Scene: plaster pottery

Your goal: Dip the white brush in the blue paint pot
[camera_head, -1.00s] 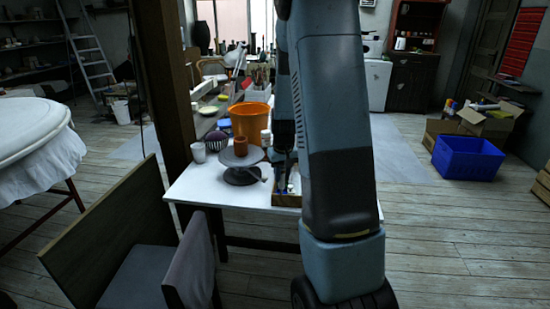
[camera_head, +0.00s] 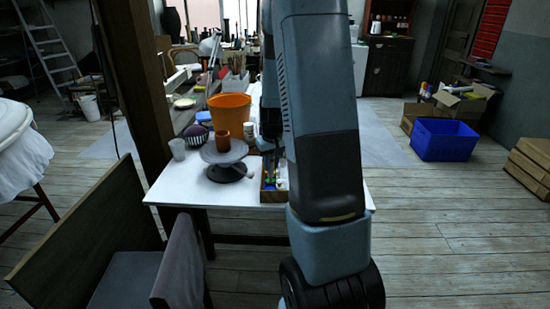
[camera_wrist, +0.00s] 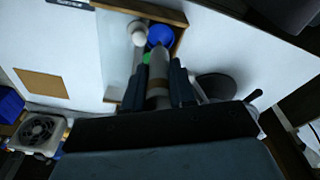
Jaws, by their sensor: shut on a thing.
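A blue paint pot (camera_wrist: 161,34) sits in a corner of a wooden tray (camera_wrist: 181,20) in the wrist view. My gripper (camera_wrist: 158,66) is shut on a pale brush (camera_wrist: 157,88), which lies between its two fingers. The brush's far end points at the blue pot and overlaps its near edge in the picture. I cannot tell whether the tip is inside the pot or above it. In the head view the wooden tray (camera_head: 272,196) stands on the table, partly hidden by my arm. The gripper's fingertips are hard to make out there.
A white pot (camera_wrist: 138,34) and a green one (camera_wrist: 147,57) are beside the blue pot. A turntable (camera_head: 224,152) with a clay cup (camera_head: 222,138) and an orange bucket (camera_head: 229,115) stand left of the tray. The white table's (camera_head: 185,190) front left is clear.

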